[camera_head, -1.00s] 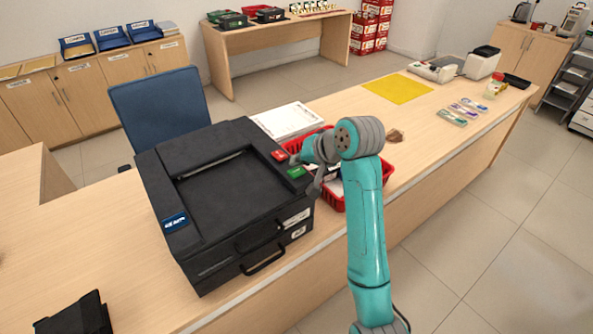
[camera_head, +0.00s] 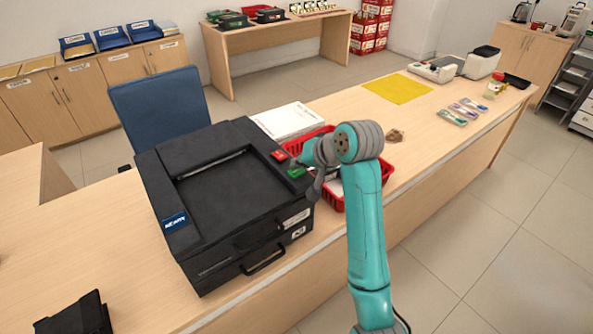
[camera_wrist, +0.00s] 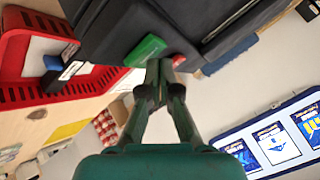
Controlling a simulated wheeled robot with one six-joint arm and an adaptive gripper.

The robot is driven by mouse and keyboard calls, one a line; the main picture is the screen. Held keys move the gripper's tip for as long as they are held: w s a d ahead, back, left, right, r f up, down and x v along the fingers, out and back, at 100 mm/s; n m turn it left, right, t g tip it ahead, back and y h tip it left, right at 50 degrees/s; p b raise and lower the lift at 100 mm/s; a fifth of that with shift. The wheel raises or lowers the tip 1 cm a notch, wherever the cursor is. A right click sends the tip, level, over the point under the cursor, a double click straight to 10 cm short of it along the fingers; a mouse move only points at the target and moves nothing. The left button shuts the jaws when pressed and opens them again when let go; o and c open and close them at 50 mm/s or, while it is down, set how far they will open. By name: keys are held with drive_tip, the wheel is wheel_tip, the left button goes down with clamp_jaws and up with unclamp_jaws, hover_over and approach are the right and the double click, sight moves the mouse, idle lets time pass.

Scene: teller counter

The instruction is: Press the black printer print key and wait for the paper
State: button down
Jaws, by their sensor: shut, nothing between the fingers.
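The black printer (camera_head: 225,190) stands on the counter, with a red key (camera_head: 279,155) and a green key (camera_head: 296,173) on its right top edge. In the wrist view the green key (camera_wrist: 145,49) is large, and the red key (camera_wrist: 178,60) lies just beyond it. My gripper (camera_wrist: 164,66) is shut and empty, its tips right by the green key, on the side toward the red one. I cannot tell whether they touch it. In the head view the gripper (camera_head: 300,164) is partly hidden by its own wrist. No paper shows in the printer's recessed top.
A red basket (camera_head: 384,184) with items in it stands right beside the printer, under my arm. A stack of white paper (camera_head: 288,120) lies behind the printer. A yellow mat (camera_head: 397,89) lies farther along the counter. A small black device (camera_head: 75,316) sits at the lower left.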

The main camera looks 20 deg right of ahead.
sight(299, 172)
drive_tip(key=shift+f, duration=0.45)
idle(0.7)
drive_tip(key=shift+r, duration=0.9)
drive_tip(key=shift+r, duration=2.55)
